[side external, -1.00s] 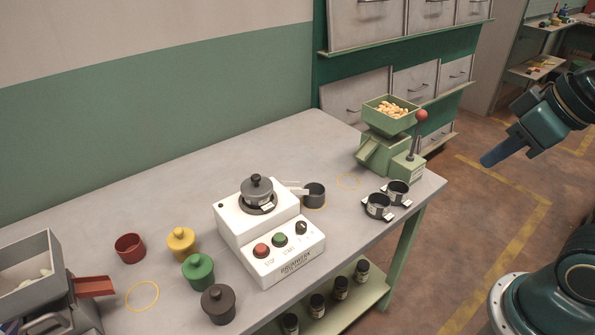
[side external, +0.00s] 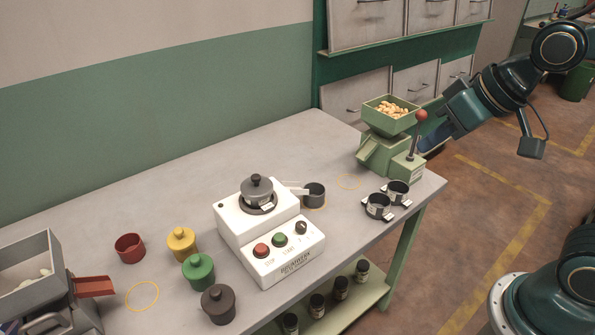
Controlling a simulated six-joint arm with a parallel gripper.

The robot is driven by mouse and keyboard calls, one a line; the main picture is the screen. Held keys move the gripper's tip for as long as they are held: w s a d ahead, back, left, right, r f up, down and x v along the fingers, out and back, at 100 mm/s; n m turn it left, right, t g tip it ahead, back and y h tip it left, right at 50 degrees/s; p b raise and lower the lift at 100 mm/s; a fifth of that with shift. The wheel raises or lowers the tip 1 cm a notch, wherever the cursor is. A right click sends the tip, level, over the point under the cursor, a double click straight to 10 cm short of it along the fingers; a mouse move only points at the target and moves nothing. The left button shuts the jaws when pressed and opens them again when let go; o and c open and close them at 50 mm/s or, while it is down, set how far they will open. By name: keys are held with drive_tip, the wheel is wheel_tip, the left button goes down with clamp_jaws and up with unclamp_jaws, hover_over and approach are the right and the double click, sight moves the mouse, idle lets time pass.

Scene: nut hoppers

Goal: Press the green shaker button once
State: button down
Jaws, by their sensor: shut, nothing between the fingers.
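The green button (side external: 280,240) sits on the sloped front of the white shaker machine (side external: 283,268), between a red button (side external: 261,250) and a dark knob (side external: 301,227). A grey lidded pot (side external: 257,190) stands on top of the machine. My gripper (side external: 432,139) is shut and empty at the right, beside the green hopper and beyond the table's right end. Its tip is partly hidden behind the hopper's lever. It is well apart from the green button.
The green hopper (side external: 375,152) of nuts with a red-knobbed lever stands at the table's right end. A dark handled cup (side external: 315,194) and two dark cups (side external: 378,206) are right of the machine. Several coloured pots (side external: 197,272) and a grey hopper (side external: 32,266) stand left.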

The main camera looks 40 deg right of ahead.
drive_tip(key=w+a+f+y, duration=0.2)
drive_tip(key=w+a+f, duration=0.4)
drive_tip(key=w+a, duration=0.4)
drive_tip(key=m+t+y, duration=0.1)
drive_tip(key=m+y, duration=0.1)
hover_over(285, 238)
wheel_tip(285, 238, down, 7)
drive_tip(key=shift+f, duration=0.2)
drive_tip(key=shift+f, duration=4.25)
